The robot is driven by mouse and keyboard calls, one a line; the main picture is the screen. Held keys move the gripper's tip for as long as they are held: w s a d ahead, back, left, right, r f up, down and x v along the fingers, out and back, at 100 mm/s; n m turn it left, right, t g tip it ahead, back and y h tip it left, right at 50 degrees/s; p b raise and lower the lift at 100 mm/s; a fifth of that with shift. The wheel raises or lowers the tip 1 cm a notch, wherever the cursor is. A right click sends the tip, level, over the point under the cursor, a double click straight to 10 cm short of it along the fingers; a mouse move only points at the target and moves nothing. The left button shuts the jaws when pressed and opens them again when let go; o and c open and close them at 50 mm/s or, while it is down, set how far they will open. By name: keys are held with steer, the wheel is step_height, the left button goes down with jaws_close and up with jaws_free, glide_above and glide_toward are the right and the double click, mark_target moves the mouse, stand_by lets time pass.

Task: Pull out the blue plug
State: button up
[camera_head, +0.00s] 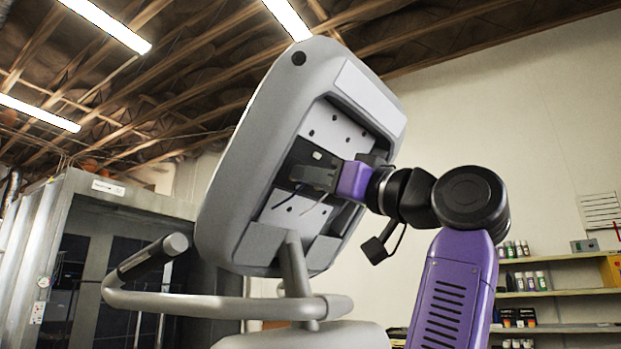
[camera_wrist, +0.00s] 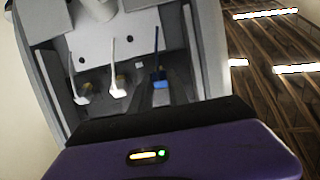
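The blue plug (camera_wrist: 160,83) with a dark blue cord running up from it sits in the recessed back of a grey console, at the right of a row of plugs in the wrist view. Two white plugs with white cords, one at far left (camera_wrist: 82,99) and one in the middle (camera_wrist: 118,93), sit beside it. My gripper (camera_head: 312,178) reaches into the recess from the right in the head view. Its dark fingers are close to the blue plug, but the dim recess hides whether they touch it or how far apart they are. The blue plug is not clear in the head view.
The grey console housing (camera_head: 235,185) surrounds the recess with raised walls close to my gripper. A handlebar (camera_head: 225,302) and post stand below it. Shelves with bottles (camera_head: 555,295) are at the far right, and a large metal booth (camera_head: 75,215) is behind at left.

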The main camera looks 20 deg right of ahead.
steer(key=o, duration=0.4)
steer(key=shift+c, duration=0.2)
steer(key=shift+s+d, duration=0.1)
steer(key=b+v, duration=0.3)
steer(key=v, duration=0.4)
steer(key=shift+s+f, duration=0.15)
steer(key=shift+s, duration=0.15)
steer(key=shift+d, duration=0.2)
